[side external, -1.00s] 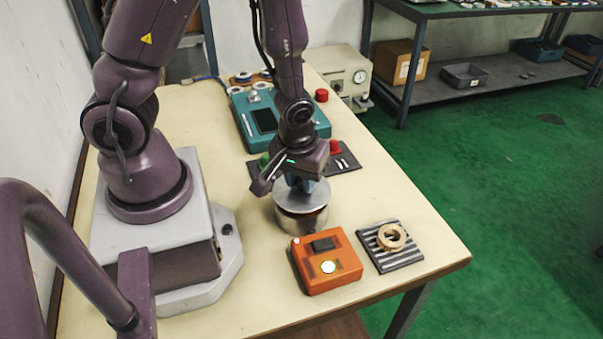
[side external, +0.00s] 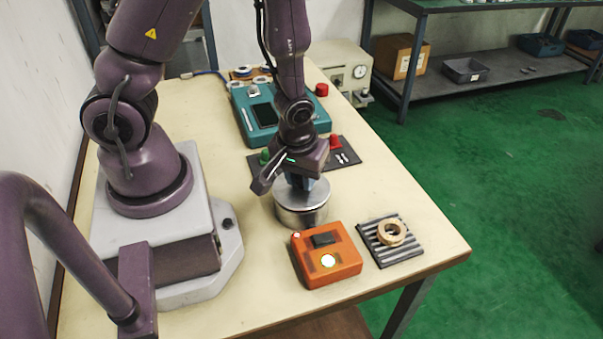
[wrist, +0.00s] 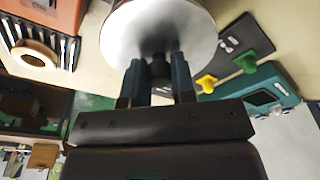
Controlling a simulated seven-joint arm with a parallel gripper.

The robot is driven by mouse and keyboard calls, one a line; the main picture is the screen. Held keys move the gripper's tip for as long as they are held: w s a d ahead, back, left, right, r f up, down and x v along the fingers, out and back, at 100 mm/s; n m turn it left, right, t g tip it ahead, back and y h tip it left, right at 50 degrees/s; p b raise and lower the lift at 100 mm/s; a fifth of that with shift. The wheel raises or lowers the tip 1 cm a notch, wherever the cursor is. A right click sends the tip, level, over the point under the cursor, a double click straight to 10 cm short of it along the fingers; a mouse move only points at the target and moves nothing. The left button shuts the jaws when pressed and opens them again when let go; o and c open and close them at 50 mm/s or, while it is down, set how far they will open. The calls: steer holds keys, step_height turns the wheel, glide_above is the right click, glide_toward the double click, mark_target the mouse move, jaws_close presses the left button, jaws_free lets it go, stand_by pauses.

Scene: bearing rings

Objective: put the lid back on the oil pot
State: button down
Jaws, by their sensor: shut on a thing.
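The oil pot (side external: 302,216) is a round metal pot standing on the cream table, right of my arm's base. Its lid (side external: 318,193), a flat grey metal disc, lies level over the pot's mouth with no clear gap at the rim. My gripper (side external: 301,183) points down from above and is shut on the lid's knob. In the wrist view, the blue fingers of my gripper (wrist: 158,72) stand on both sides of the dark knob, and the lid (wrist: 190,28) fills the top middle. The pot's body is hidden below the lid there.
An orange box (side external: 327,256) stands close in front of the pot. A ridged black pad (side external: 405,251) with a tan ring (side external: 392,232) lies to its right. Behind are a dark mat (side external: 350,158) with coloured knobs and a teal device (side external: 243,105).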

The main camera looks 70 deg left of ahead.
steer(key=shift+f, duration=0.6)
stand_by(0.5)
steer(key=c, duration=0.9)
jaws_free()
steer(key=shift+o, duration=0.2)
steer(key=shift+r, duration=3.8)
